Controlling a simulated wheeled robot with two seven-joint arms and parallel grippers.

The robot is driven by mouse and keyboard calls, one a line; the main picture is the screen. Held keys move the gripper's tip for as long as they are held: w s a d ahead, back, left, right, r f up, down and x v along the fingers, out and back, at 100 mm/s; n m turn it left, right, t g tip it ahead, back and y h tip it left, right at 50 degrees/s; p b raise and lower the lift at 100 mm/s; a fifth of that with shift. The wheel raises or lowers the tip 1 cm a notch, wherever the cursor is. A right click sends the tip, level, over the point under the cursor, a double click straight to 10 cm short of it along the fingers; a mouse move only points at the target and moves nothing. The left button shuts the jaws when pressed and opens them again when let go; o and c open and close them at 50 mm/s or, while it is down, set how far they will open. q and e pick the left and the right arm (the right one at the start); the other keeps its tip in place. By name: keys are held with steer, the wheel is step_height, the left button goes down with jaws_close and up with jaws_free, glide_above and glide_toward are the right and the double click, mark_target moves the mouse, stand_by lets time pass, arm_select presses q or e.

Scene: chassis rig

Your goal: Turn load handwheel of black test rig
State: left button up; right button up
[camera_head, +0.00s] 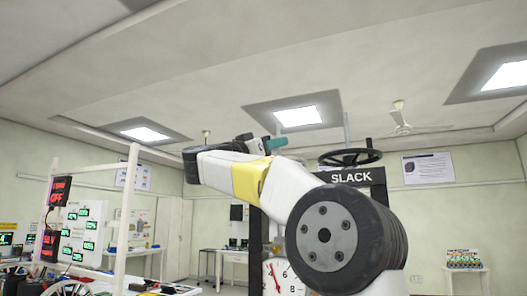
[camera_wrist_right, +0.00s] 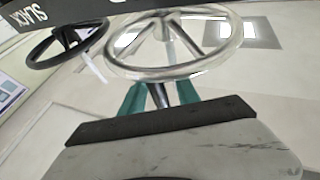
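A black handwheel (camera_head: 350,157) lies level on top of the black test rig (camera_head: 378,192), which bears the word SLACK. In the right wrist view the black handwheel (camera_wrist_right: 66,45) is at upper left, by the upside-down rig panel (camera_wrist_right: 90,8). A pale silvery handwheel (camera_wrist_right: 173,45) is at upper centre there. The teal fingers of my right gripper (camera_wrist_right: 161,96) reach to the near part of its rim. A dark rod shows between them; I cannot tell whether they grip it. In the head view my right gripper (camera_head: 271,144) is small, beyond my arm. My left gripper is out of view.
My right arm hides much of the rig. A dial gauge (camera_head: 280,278) shows low behind it. A white frame with displays (camera_head: 80,215) stands at left, and a table (camera_head: 225,254) stands at the back. A small stand (camera_head: 465,268) is at far right.

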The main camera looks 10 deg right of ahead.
steer(key=shift+w+d, duration=0.1)
steer(key=shift+d, duration=0.05)
steer(key=shift+c, duration=0.5)
jaws_close()
stand_by(0.9)
